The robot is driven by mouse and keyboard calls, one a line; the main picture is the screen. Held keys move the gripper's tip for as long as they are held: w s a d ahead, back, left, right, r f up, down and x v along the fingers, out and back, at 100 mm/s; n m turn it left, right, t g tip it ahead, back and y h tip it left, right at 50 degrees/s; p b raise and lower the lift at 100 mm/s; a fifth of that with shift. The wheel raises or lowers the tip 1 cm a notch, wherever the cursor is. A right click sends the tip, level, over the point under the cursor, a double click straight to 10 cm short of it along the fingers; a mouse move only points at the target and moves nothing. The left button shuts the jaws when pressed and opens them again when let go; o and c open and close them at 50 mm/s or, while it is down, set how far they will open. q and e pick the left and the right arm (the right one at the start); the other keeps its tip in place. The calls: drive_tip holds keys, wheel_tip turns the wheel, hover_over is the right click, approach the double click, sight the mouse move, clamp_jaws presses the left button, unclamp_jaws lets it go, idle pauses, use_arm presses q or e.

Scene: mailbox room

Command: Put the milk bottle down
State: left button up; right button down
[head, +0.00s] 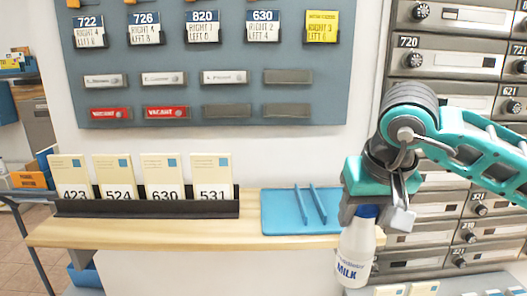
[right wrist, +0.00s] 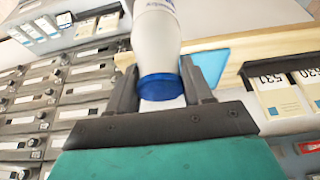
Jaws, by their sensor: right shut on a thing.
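The milk bottle (head: 355,252) is white with a blue cap and the word MILK on it. My right gripper (head: 374,208) is shut on it near the cap and holds it upright, in front of the right end of the wooden shelf. In the right wrist view the bottle (right wrist: 157,35) shows between the two fingers (right wrist: 160,88), with its blue cap nearest the palm. Its base is clear of the shelf in the head view. My left gripper is not in view.
A wooden shelf (head: 255,236) carries a blue tray (head: 280,222) with two upright bars and a black rack (head: 150,209) of numbered cards. Metal mailboxes (head: 440,55) stand at the right. A grey board (head: 215,60) hangs above the shelf. White cards lie low at the right.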

drive_tip(key=s+d+f+p, duration=0.2)
drive_tip(key=s+f, duration=0.4)
drive_tip(key=f, duration=0.5)
drive_tip(key=shift+d+f, duration=0.15)
drive_tip(key=shift+d, duration=0.4)
drive_tip(key=shift+a, duration=0.15)
idle(0.7)
